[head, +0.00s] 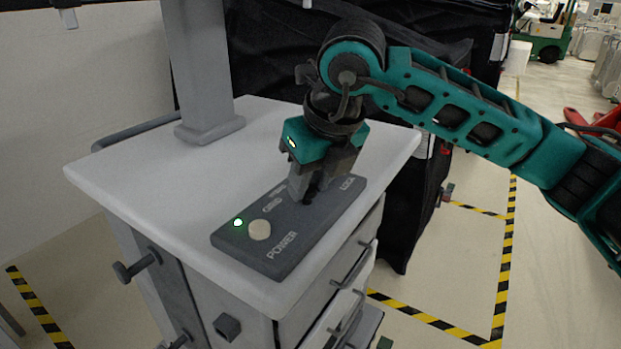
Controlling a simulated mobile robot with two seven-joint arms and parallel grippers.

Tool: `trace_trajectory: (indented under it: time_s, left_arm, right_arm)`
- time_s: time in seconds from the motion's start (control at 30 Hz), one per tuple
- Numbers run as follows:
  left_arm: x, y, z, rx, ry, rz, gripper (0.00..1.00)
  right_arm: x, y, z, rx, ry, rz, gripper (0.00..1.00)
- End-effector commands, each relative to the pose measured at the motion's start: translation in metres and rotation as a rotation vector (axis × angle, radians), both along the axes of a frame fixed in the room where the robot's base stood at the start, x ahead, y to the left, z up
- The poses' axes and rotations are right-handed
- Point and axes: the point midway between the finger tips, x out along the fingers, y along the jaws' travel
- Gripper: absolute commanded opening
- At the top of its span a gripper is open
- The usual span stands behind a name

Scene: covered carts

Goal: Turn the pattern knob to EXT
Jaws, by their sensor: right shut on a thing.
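A dark grey control panel (243,247) lies on the light grey top of a cart. It carries the printed words POWER and LOCK, plus smaller labels near its middle that I cannot read. My right gripper (307,193) points down at the panel's far half and is shut on a small dark knob (311,197). The fingers hide most of the knob, so I cannot see where it points. I see no readable EXT mark. My left gripper is not clearly in view.
A round cream button (260,230) and a lit green lamp (238,223) sit at the panel's near end. A thick grey post (203,75) rises from the cart top (130,175). Drawers with handles are below. A black covered cart (405,215) stands close behind on the right.

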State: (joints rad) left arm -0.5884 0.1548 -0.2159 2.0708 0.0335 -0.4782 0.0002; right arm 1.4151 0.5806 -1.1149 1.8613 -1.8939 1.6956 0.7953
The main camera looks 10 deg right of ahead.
Motion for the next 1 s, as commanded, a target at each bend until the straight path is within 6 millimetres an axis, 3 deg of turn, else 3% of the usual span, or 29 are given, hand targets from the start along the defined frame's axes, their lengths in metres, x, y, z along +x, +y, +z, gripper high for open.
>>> trace_trajectory:
  time_s: [0.07,0.1,0.37,0.67,0.77,1.0]
  left_arm:
    - [-0.001,0.0,-0.001,0.0,0.004,0.0,0.0]
    - [-0.002,0.0,-0.002,0.0,0.005,0.0,0.0]
    - [-0.003,0.0,-0.003,-0.001,0.007,0.001,0.0]
    - [-0.002,-0.001,-0.002,-0.006,0.007,0.006,0.0]
    - [-0.002,-0.001,0.0,-0.007,0.007,0.007,0.0]
    - [-0.002,-0.001,0.005,-0.006,0.006,0.007,0.0]
  right_arm:
    - [0.0,0.0,0.001,0.001,-0.001,-0.001,0.01]
    - [0.0,0.0,0.001,0.001,-0.001,-0.001,0.32]
    - [0.0,0.0,0.0,0.0,-0.001,0.0,0.56]
    - [-0.001,-0.001,0.004,0.0,-0.002,0.001,0.56]
    - [-0.005,-0.002,0.014,0.001,-0.003,0.001,0.56]
    - [-0.022,-0.009,0.063,0.001,-0.006,0.001,0.56]
